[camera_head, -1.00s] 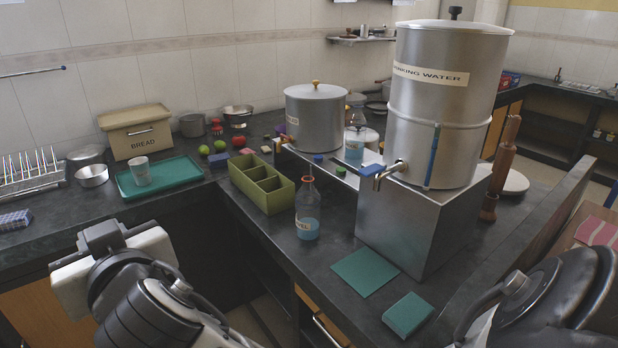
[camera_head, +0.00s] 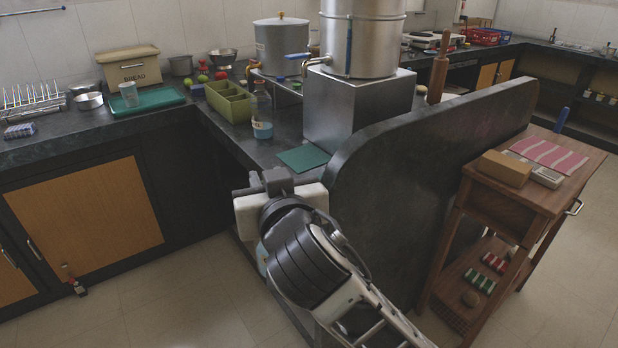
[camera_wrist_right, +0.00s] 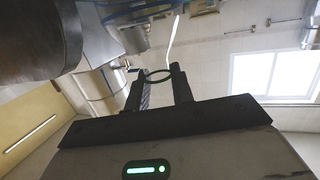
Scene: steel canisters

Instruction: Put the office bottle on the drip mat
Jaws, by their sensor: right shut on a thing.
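My right gripper (camera_head: 262,183) is in front of the counter, below the level of its top, in the head view. In the right wrist view its fingers (camera_wrist_right: 157,82) are shut on a round, dark ring, which looks like a bottle's neck. A pale blue part of this bottle (camera_head: 262,258) shows below the gripper in the head view; the rest is hidden. Its label cannot be read. The flat green drip mat (camera_head: 303,157) lies bare on the counter before the steel stand. Another bottle (camera_head: 262,122) with blue liquid stands left of the mat. My left gripper is out of view.
The steel stand (camera_head: 350,105) carries the water urn (camera_head: 365,35) behind the mat. A dark raised partition (camera_head: 420,165) closes off the mat's right side. A green divided box (camera_head: 229,103) stands farther left. A wooden trolley (camera_head: 530,185) is at the right.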

